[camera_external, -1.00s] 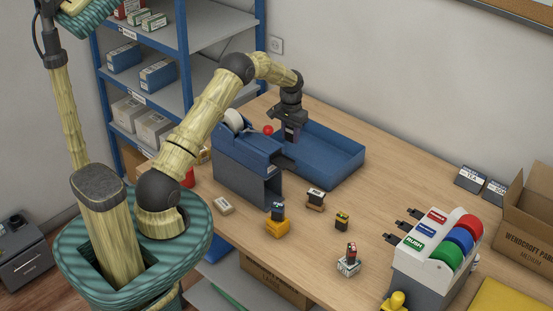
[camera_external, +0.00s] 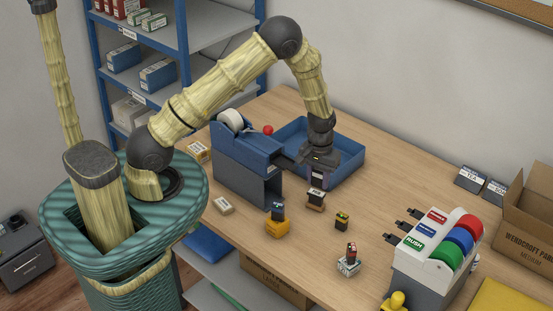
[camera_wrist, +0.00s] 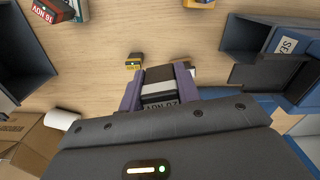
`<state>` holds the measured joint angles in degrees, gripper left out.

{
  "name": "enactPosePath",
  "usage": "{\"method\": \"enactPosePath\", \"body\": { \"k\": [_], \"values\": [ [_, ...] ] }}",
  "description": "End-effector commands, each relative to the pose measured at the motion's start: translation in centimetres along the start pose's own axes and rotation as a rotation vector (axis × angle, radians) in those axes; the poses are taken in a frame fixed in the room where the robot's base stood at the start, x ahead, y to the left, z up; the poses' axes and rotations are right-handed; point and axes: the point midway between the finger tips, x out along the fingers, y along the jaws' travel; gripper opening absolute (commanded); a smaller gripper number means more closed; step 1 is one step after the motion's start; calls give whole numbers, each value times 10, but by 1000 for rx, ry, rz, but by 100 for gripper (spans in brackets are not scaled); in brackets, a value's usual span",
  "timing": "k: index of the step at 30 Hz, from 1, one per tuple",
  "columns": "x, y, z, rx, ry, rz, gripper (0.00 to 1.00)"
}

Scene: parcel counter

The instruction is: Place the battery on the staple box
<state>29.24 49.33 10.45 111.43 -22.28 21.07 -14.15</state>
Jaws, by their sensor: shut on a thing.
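My gripper (camera_external: 317,168) is shut on a small dark block with a white printed band (camera_wrist: 160,92), which looks like the battery. My gripper holds it above the table, in front of the blue tray. Just below it stands a dark block with a white label on a brown base (camera_external: 316,202); in the wrist view the held block mostly hides it. A small white-green box (camera_external: 348,268), possibly the staple box, stands nearer the front with a red and dark block on it. I cannot read its print.
A yellow-black block (camera_external: 342,222) and a yellow base (camera_external: 277,229) with a dark block on it stand close by. The blue tray (camera_external: 350,163) and blue-grey dispenser (camera_external: 246,172) are behind and left. A label dispenser (camera_external: 437,250) stands right. Bare wood lies between.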

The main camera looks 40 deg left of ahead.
Motion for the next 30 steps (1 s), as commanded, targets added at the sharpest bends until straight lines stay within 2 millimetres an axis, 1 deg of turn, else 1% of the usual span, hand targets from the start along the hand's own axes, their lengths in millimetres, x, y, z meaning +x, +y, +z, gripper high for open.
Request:
{"method": "enactPosePath", "body": {
  "k": [1,3,8,14,15,17,19,21,26,30],
  "values": [
    [6,2,14,18,-4,-3,8],
    [17,1,28,51,-5,-3,8],
    [40,-10,57,138,-5,-1,8],
    [69,-35,98,275,-8,-1,8],
    [74,-42,107,305,-7,-1,8],
    [82,-55,118,345,-8,-1,8],
    [85,-69,120,369,-5,0,8],
    [86,-84,117,377,-2,0,8],
    [84,-116,104,363,-1,1,8],
    [82,-146,92,343,0,0,8]
  ]
}}
